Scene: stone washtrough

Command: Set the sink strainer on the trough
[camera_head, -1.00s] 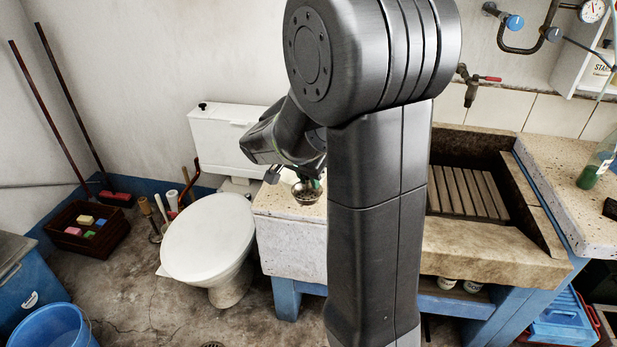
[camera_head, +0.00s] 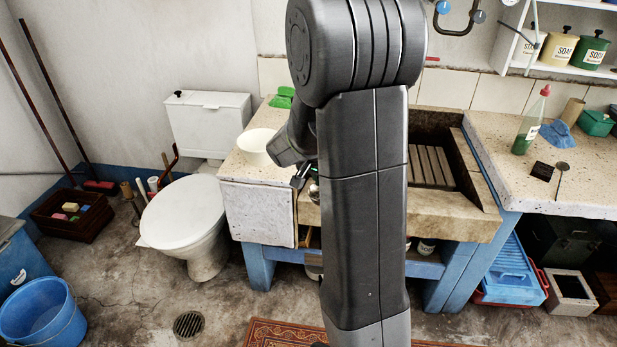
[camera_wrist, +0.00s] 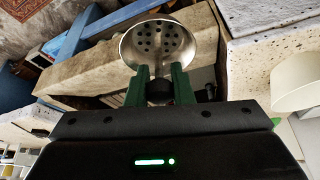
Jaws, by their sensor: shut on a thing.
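The sink strainer is a small round metal cup with holes in its base. It fills the upper middle of the wrist view (camera_wrist: 157,45). My gripper (camera_wrist: 158,78) has green fingers shut on the strainer's near side. In the head view my gripper (camera_head: 302,177) is partly hidden behind my arm, and only a sliver of the strainer (camera_head: 314,194) shows. The stone trough (camera_head: 455,217) has a dark basin with a slatted wooden board. My arm covers its left part. In the wrist view a stone rim (camera_wrist: 90,72) passes behind and below the strainer; the gap cannot be judged.
The speckled counter left of the trough holds a white bowl (camera_head: 257,147) and a green object (camera_head: 283,97). The right counter (camera_head: 500,150) carries a green bottle (camera_head: 531,122) and small items. A toilet (camera_head: 183,228) stands at left.

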